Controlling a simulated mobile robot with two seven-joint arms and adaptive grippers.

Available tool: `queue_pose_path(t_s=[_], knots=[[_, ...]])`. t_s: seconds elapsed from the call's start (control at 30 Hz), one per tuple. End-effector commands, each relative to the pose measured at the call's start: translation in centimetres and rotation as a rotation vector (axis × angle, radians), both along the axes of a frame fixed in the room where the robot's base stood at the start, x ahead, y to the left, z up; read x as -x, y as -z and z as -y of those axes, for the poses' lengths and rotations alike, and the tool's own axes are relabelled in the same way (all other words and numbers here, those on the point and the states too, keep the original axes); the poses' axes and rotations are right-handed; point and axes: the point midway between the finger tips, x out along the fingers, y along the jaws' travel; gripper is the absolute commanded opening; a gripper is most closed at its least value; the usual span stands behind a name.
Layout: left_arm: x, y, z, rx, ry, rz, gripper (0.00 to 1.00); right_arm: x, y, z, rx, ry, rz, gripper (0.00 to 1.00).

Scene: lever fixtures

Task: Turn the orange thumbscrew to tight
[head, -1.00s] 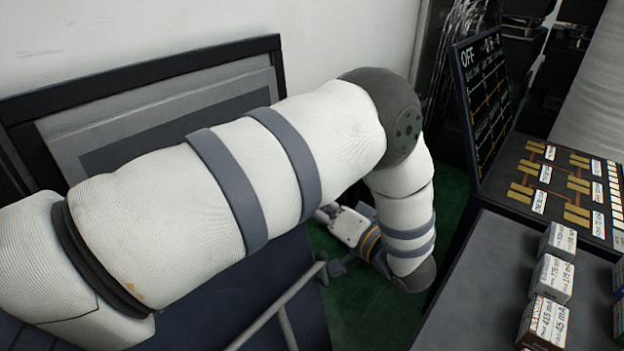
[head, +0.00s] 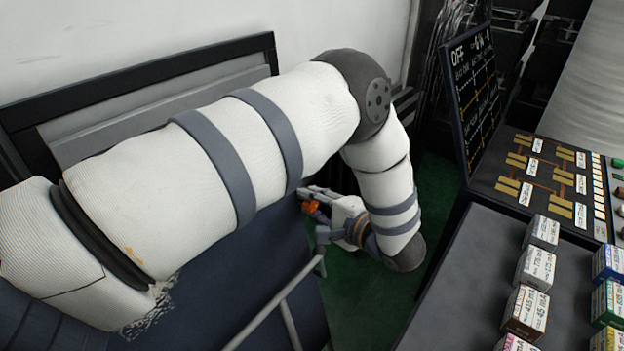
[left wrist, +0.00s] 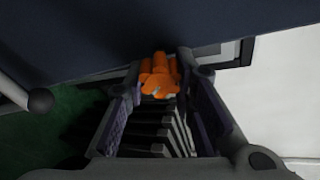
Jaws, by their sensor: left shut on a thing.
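The orange thumbscrew (left wrist: 158,76) shows lobed between my fingertips in the left wrist view, by the edge of a dark blue panel. In the head view a small part of the thumbscrew (head: 311,207) shows beside my left gripper (head: 312,198), below my forearm. In the left wrist view my left gripper (left wrist: 160,80) has a finger on each side of the thumbscrew and is shut on it. The thumbscrew's base and any tight mark are hidden. My right gripper is not in view.
The dark blue panel (left wrist: 120,30) fills the top of the wrist view. A grey rail (head: 285,300) runs close to the gripper. At right, a dark bench (head: 470,270) holds several small boxes (head: 535,268) and a board marked OFF (head: 470,100). Green floor (head: 360,300) lies between.

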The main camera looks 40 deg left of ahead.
Motion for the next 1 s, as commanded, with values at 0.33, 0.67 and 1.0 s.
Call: queue_pose_path(t_s=[0.33, 0.67, 1.0], knots=[[0.08, 0.15, 0.05, 0.037, 0.067, -0.315, 0.0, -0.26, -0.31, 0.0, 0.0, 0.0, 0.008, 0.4], [0.21, 0.32, 0.08, 0.065, 0.121, -0.572, 0.0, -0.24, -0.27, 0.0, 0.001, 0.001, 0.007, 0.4], [0.26, 0.38, 0.14, 0.081, 0.155, -0.724, 0.0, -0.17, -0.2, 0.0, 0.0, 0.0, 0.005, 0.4]])
